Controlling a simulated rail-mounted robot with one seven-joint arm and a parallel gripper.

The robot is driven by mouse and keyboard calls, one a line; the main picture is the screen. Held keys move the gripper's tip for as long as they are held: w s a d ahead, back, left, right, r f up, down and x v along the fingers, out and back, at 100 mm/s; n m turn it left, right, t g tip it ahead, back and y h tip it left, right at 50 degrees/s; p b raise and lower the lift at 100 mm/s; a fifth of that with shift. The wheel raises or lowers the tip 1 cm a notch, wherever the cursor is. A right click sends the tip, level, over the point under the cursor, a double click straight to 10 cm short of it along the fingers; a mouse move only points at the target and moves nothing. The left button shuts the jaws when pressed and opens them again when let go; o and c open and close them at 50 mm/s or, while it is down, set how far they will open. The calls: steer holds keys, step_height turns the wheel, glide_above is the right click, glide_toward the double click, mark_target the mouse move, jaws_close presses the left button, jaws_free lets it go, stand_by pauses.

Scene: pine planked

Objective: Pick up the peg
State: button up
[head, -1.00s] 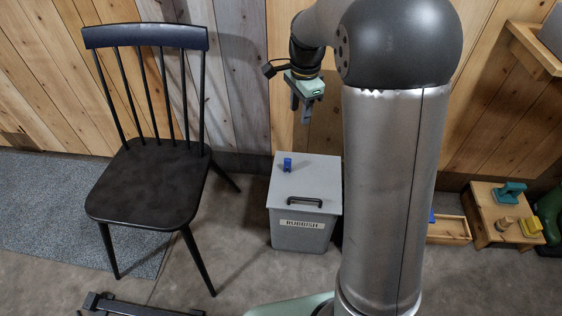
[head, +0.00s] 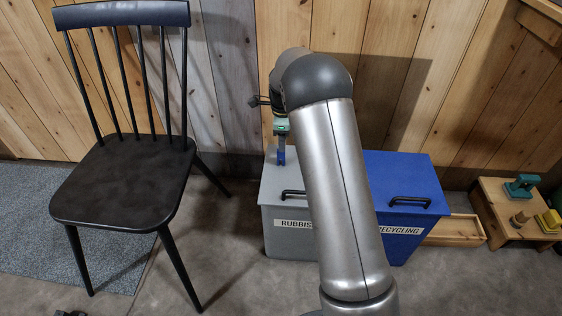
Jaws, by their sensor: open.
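The blue peg (head: 281,158) is on the lid of the grey rubbish bin (head: 273,187), near its back edge. It is small in the head view and its upper part is partly hidden by my gripper (head: 281,147). My gripper points down right at the peg, with its fingers low over the lid. The fingers are open. From this angle I cannot tell whether they touch the peg or stand on both sides of it.
A blue recycling bin (head: 405,176) stands right of the grey bin, partly behind my arm. The grey bin's black handle (head: 292,194) rises in front of the peg. A black chair (head: 125,180) stands to the left. A low wooden stand (head: 495,207) with small objects is at the right.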

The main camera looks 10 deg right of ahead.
mark_target(281, 159)
steer(key=f+b, duration=0.1)
steer(key=f, duration=0.1)
steer(key=f+b, duration=0.1)
steer(key=f, duration=0.1)
steer(key=f+b, duration=0.1)
steer(key=f, duration=0.2)
steer(key=shift+s+a+f, duration=0.1)
steer(key=shift+s+a, duration=0.05)
steer(key=shift+a, duration=0.1)
jaws_close()
